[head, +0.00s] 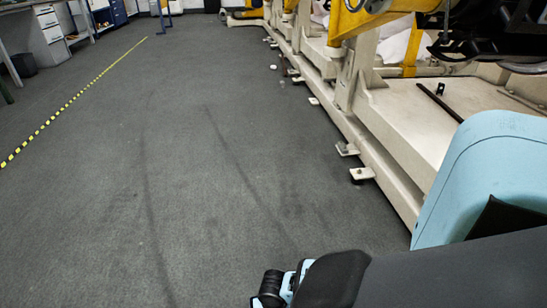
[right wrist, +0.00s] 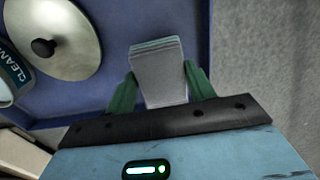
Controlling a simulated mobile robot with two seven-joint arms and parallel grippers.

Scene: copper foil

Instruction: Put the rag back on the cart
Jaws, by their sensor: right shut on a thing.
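In the right wrist view my right gripper (right wrist: 160,72) has its two green fingers shut on a grey, layered, folded piece, which I take to be the rag (right wrist: 159,88). The rag is over a blue surface with a raised edge, which looks like the cart's top (right wrist: 100,96). I cannot tell whether the rag touches that surface. In the head view the cart and the rag do not show. Part of my right arm fills the lower right there. My left gripper is in neither view.
On the blue surface are a round metal lid (right wrist: 68,28) with a black knob and a container labelled "CLEAN" (right wrist: 12,75). In the head view a beige machine frame (head: 400,120) runs along the right. The grey floor (head: 190,180) at left and centre is clear.

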